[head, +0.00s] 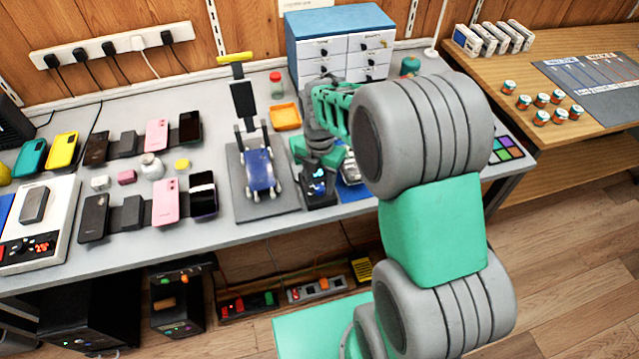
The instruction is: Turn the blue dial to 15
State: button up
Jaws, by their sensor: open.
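A small black device (322,201) stands near the front edge of the grey workbench, right of the blue clamp fixture. A small blue part (318,188) shows on it, which looks like the blue dial, but its scale and setting are too small to read. My gripper (316,176) is open and points down right over this device. The gripper and wrist hide part of the device's top, and I cannot tell whether the fingers touch the dial.
A grey stand with a blue clamp fixture (260,172) and yellow-topped lever is close on the left. An orange tray (285,117) and a blue-topped drawer cabinet (341,45) are behind. Several phones lie left. A blue mat (352,191) is partly hidden by my arm.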

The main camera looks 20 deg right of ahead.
jog(key=shift+f, duration=0.95)
grip_shut()
